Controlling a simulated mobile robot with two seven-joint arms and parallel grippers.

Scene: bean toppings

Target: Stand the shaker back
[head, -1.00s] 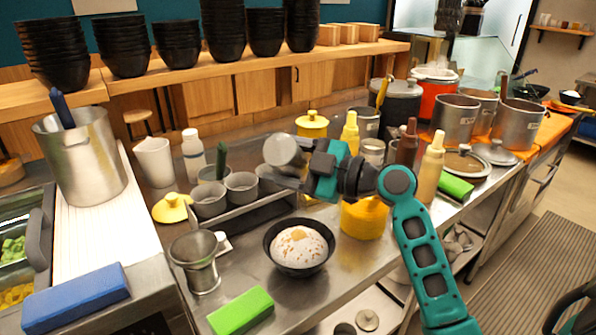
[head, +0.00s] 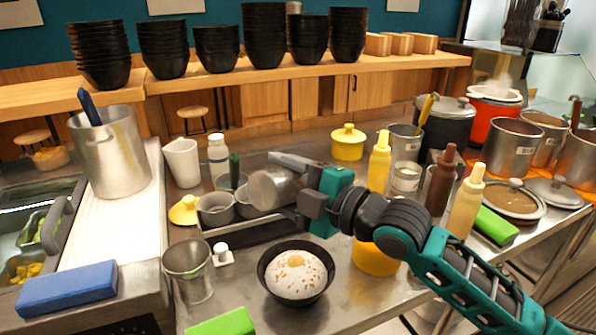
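The shaker (head: 272,188) is a grey metal cylinder, held lying on its side with its round end toward the left. My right gripper (head: 293,187) comes in from the right and is shut on it. The shaker hangs over the dark tray (head: 268,232) of small metal cups, overlapping them in the picture and hiding part of them. Whether it touches the cups or tray I cannot tell. A black bowl (head: 268,289) of rice with speckled topping stands in front of the tray. My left gripper is not in view.
A metal cup (head: 188,270) and a small white-knobbed item (head: 222,254) stand left of the bowl. A yellow lid (head: 184,210), white bottle (head: 218,155) and white cup (head: 183,163) are behind. Sauce bottles (head: 380,163) and a yellow container (head: 375,258) stand right.

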